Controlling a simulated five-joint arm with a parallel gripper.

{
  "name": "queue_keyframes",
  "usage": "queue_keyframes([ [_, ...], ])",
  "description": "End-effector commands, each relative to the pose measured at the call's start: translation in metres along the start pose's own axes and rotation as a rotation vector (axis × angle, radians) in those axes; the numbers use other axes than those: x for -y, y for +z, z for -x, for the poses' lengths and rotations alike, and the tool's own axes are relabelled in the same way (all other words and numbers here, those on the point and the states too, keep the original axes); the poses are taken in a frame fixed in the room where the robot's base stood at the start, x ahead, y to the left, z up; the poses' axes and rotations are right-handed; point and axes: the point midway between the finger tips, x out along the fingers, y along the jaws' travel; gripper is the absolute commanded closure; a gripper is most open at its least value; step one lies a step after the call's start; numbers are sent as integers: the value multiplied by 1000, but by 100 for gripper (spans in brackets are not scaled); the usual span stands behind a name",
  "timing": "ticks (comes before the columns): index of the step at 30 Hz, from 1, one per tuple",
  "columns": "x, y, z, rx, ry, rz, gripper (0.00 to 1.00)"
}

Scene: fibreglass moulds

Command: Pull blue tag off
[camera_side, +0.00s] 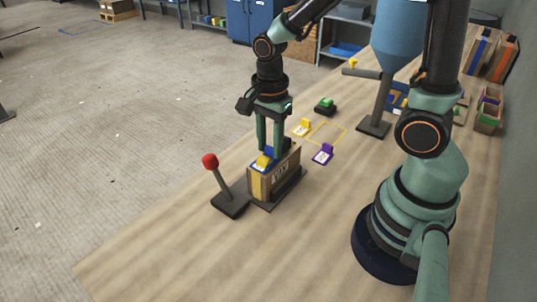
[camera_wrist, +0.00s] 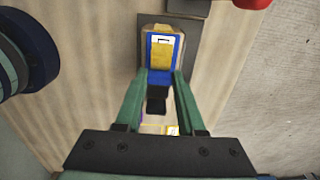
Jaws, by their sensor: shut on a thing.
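My gripper (camera_side: 271,150) points down at a small tan-sided box (camera_side: 286,172) with dark lettering on the table. Its fingers are shut on the blue tag (camera_side: 259,156) at the box's top. In the wrist view my gripper (camera_wrist: 162,74) has one fingertip on each side of the blue tag (camera_wrist: 160,77). A yellow tag (camera_wrist: 161,52) lies over the middle of the blue one, with blue showing around it. The yellow tag also shows in the side view (camera_side: 262,163). I cannot tell whether the blue tag is still attached.
A red-knobbed lever (camera_side: 210,161) stands left of the box. Loose yellow (camera_side: 302,127) and purple (camera_side: 323,153) tags lie beside a yellow square outline (camera_side: 345,132). A green button (camera_side: 325,103) is behind. A post with a handle (camera_side: 374,126) stands to the right. Front table is clear.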

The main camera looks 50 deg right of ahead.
Motion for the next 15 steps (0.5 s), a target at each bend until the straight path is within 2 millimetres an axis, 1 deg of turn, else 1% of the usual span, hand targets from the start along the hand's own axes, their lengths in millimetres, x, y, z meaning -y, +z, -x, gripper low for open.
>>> queue_keyframes([
  [15, 0, 0, 6, 0, -1, 0, 100],
])
